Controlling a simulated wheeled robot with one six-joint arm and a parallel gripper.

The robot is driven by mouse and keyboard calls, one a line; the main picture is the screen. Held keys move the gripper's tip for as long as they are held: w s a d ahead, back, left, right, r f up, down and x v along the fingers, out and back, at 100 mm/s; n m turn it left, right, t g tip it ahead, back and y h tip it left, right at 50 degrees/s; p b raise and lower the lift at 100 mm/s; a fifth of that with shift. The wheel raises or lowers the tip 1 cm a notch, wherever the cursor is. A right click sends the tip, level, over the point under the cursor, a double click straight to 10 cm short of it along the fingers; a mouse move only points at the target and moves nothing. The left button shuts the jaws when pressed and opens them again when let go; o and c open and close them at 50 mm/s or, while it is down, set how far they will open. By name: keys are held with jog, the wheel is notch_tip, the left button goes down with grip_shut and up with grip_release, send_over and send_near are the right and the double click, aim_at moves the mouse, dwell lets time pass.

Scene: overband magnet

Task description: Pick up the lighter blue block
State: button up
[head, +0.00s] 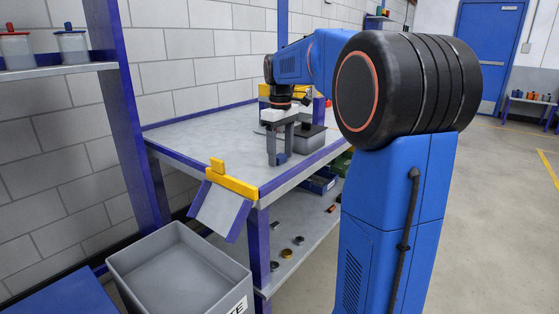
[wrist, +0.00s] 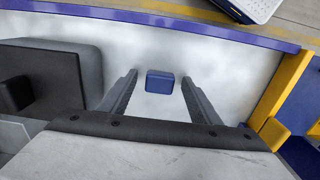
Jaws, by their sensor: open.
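A small blue block (head: 281,158) sits on the grey, blue-edged table (head: 205,135), near its front edge. In the wrist view the block (wrist: 160,83) lies between the tips of my two fingers, with a gap on each side. My gripper (head: 279,156) points down over the table and is open, its fingers around the block without visible contact. In the wrist view my gripper (wrist: 160,79) holds nothing. No second blue block shows clearly, so I cannot compare shades.
A dark grey box (head: 307,138) stands right of my gripper; in the wrist view the box (wrist: 60,70) is at left. A yellow-railed chute (head: 224,205) slopes off the table's near end above a grey bin (head: 180,270). The table's left part is clear.

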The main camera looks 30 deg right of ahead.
jog(key=c, duration=1.2)
jog(key=shift+r, duration=0.15)
